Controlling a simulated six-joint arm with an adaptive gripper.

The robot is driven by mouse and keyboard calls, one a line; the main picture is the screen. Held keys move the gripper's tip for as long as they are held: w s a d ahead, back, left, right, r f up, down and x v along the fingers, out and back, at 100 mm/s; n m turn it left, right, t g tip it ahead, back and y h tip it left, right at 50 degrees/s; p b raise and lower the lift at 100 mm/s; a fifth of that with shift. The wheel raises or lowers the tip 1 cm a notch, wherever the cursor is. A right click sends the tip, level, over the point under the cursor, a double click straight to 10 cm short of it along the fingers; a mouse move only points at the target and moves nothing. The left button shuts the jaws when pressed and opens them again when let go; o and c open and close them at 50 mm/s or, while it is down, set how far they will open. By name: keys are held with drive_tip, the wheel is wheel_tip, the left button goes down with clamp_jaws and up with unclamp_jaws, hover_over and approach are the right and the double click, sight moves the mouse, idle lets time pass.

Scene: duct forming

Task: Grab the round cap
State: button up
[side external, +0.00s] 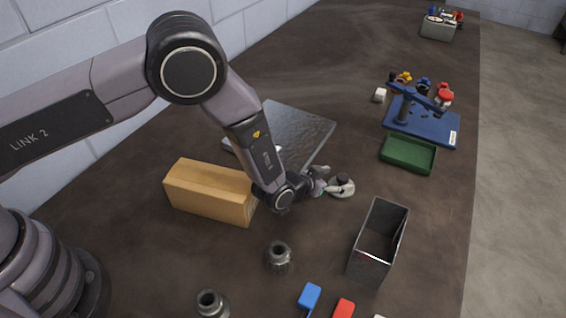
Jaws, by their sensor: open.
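My gripper (334,180) is at the middle of the side external view, low over the table, with its fingers apart. Two dark metal round fittings with open tops stand upright on the table, one (279,257) below my gripper in the picture and one (212,303) at the bottom edge.
A wooden block (210,190) and a flat metal sheet (300,130) lie beside my arm. An open grey metal box (378,240) stands right of my gripper. A green tray (408,155) and blue fixture (425,120) sit farther back. Blue (309,296) and red (343,308) items lie in front.

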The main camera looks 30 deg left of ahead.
sight(342, 177)
drive_tip(key=x, duration=0.4)
drive_tip(key=shift+w+a, duration=0.1)
drive_tip(key=shift+a, duration=0.05)
drive_tip(key=shift+c, duration=0.3)
clamp_jaws()
